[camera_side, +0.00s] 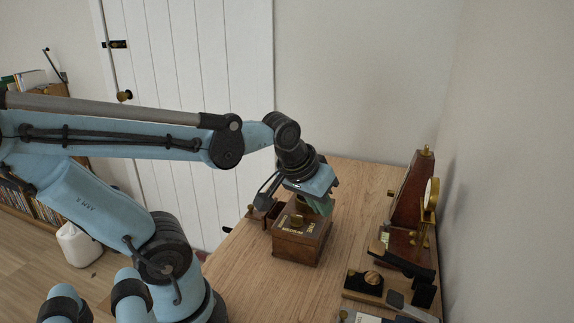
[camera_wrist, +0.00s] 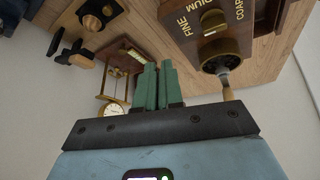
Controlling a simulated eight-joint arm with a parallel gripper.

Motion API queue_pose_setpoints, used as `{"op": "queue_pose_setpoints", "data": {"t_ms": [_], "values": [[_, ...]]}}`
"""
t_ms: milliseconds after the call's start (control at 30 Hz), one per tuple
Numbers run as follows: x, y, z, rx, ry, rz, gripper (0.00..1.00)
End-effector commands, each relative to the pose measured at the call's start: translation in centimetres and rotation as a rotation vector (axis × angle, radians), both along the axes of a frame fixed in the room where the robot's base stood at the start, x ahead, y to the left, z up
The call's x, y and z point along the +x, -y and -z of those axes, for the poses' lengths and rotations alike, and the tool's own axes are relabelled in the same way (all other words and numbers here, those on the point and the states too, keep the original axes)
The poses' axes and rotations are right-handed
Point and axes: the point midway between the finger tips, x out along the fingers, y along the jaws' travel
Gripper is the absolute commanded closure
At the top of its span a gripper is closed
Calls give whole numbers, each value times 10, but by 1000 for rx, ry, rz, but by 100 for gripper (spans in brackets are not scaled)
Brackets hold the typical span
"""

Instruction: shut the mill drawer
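The mill is a wooden box (camera_side: 301,240) with a brass knob and lettering on its top, standing on the table. Its drawer (camera_side: 273,214) appears pulled out on the far left side, with a small knob at its outer end. My gripper (camera_side: 320,207) points down beside and behind the mill's top, partly hidden by it; contact cannot be told. In the wrist view the two green fingers (camera_wrist: 158,66) are together with nothing visible between them. The mill (camera_wrist: 205,30) shows at upper right there, with its metal hub and a pale-handled crank.
A wooden metronome (camera_side: 408,200) and a brass clock (camera_side: 431,198) stand by the right wall. A black and wooden block with a brass knob (camera_side: 373,277) lies nearer the front. The table (camera_side: 253,273) is bare left of the mill. A white door stands behind.

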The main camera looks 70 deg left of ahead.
Motion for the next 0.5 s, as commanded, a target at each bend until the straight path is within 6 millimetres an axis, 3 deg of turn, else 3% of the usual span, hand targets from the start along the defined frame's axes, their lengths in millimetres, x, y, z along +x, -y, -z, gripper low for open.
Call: {"op": "queue_pose_setpoints", "data": {"t_ms": [100, 267, 500], "values": [[-1, -50, -4, -76, -71, -374, 100], [-17, -114, -6, -154, -135, -904, 100], [-58, -197, -5, -191, -155, -1671, 100]]}}
